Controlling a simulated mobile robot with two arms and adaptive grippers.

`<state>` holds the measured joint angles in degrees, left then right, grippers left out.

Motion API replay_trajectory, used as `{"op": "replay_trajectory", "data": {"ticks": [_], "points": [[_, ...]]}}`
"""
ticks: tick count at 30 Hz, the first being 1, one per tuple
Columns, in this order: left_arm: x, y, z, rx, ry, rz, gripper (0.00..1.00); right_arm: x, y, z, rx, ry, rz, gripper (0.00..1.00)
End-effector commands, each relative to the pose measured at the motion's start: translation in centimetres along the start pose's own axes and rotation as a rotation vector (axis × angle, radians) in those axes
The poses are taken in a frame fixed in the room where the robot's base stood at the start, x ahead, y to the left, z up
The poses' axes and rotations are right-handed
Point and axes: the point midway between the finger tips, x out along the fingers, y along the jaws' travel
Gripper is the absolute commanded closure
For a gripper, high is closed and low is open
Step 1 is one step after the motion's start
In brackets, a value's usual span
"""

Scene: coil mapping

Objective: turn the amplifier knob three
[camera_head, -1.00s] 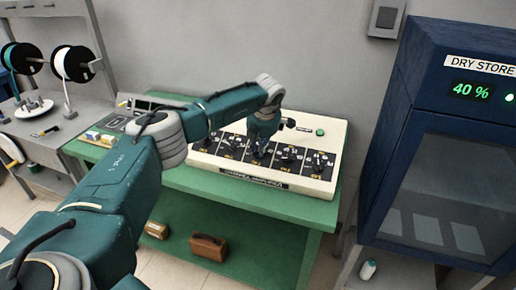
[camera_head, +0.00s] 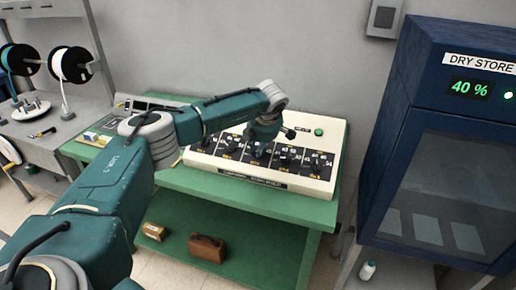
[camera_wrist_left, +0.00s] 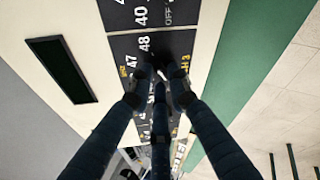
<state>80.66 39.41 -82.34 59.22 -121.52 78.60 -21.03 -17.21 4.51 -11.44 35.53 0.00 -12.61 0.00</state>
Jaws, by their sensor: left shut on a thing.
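The amplifier (camera_head: 325,140) is a cream box with a row of black panels, each with a dark knob and white numbers. My left gripper (camera_head: 259,150) reaches down onto the middle panel of the row and hides most of its knob. In the left wrist view the fingers (camera_wrist_left: 160,78) close together on the dark knob (camera_wrist_left: 174,60), beside numbers such as 47 and 48 and a label ending in "H 3". My right gripper is in neither view.
The amplifier stands on a green bench (camera_head: 230,186) against a grey wall. A green button (camera_head: 319,132) sits on its top right. A blue dry store cabinet (camera_head: 430,150) stands to the right. A brown case (camera_head: 207,248) lies on the lower shelf.

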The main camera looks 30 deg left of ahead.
Motion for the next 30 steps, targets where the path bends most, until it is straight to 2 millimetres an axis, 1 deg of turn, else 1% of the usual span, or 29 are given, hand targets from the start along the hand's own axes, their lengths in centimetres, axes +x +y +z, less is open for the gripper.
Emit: {"op": "replay_trajectory", "data": {"ticks": [3,4,6,14,17,20,22,30], "points": [[0.1,-0.1,0.0,0.005,0.002,-0.001,1.0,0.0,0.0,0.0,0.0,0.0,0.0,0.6],[0.1,-0.1,0.0,0.004,0.002,-0.001,0.77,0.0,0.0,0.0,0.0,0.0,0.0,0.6],[0.1,-0.1,0.0,0.004,0.002,-0.001,0.64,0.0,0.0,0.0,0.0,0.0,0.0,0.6],[0.0,0.0,0.0,0.002,0.001,-0.001,0.64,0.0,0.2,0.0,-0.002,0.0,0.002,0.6],[-0.4,0.0,0.0,0.001,-0.001,0.0,0.64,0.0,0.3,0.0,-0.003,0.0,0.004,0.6],[-1.5,0.1,0.1,0.002,-0.002,0.001,0.64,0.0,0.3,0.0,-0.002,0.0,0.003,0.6],[-2.8,0.1,0.1,0.003,-0.003,0.001,0.64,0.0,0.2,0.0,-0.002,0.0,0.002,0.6],[-8.5,0.1,0.1,0.003,-0.002,0.002,0.64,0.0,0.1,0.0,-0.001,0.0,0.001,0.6]]}}
